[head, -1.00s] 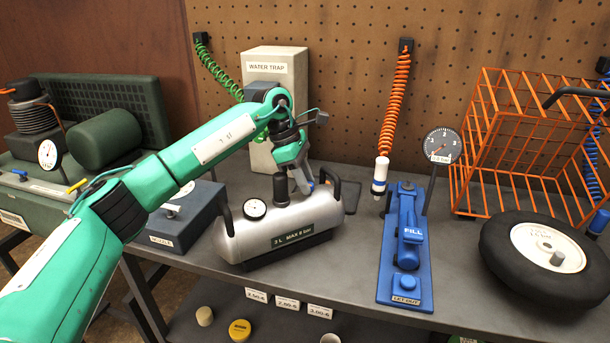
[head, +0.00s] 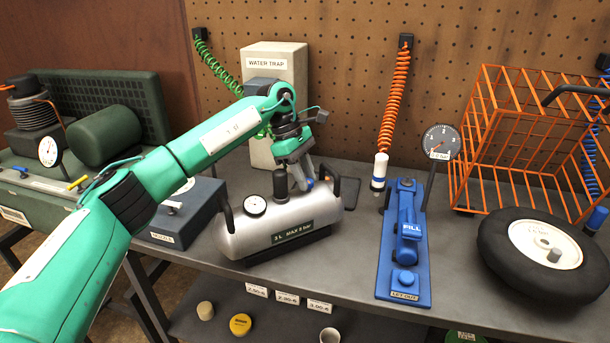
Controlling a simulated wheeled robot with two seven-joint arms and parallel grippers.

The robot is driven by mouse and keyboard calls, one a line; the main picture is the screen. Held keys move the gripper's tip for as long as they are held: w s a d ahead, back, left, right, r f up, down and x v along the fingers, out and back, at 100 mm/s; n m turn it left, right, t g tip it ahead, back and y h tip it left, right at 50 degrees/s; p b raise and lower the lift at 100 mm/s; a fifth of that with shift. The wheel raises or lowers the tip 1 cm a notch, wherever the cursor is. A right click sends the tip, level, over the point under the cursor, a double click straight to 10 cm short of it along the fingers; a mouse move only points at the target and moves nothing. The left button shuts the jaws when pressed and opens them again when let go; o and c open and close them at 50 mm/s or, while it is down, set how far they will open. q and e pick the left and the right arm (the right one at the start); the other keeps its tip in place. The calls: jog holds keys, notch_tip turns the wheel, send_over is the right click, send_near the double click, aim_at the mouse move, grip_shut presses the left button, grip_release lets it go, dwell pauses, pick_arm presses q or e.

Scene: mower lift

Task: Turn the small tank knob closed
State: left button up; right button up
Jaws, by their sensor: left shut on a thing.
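The small silver tank (head: 270,222) stands on the grey bench, with a round gauge (head: 256,205), two black handles and a dark upright fitting (head: 280,184) on top. A small blue knob (head: 309,184) shows at its top right, mostly hidden by my gripper. My left gripper (head: 307,180) reaches down over the tank's right end and is shut on the knob; its fingertips are partly hidden. My right gripper is not in view.
A blue fill station (head: 405,265) with a gauge (head: 440,142) stands right of the tank. A wheel (head: 545,250) and an orange wire basket (head: 535,130) are at the right. A water trap box (head: 275,90) stands behind. A dark blue box (head: 185,215) is left of the tank.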

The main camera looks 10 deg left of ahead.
pick_arm(q)
jog(key=o, duration=1)
jog(key=shift+c, duration=0.2)
jog(key=v, duration=1.3)
jog(key=shift+r, duration=0.4)
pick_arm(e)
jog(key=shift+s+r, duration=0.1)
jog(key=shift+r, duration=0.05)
pick_arm(q)
jog(key=shift+a, duration=0.1)
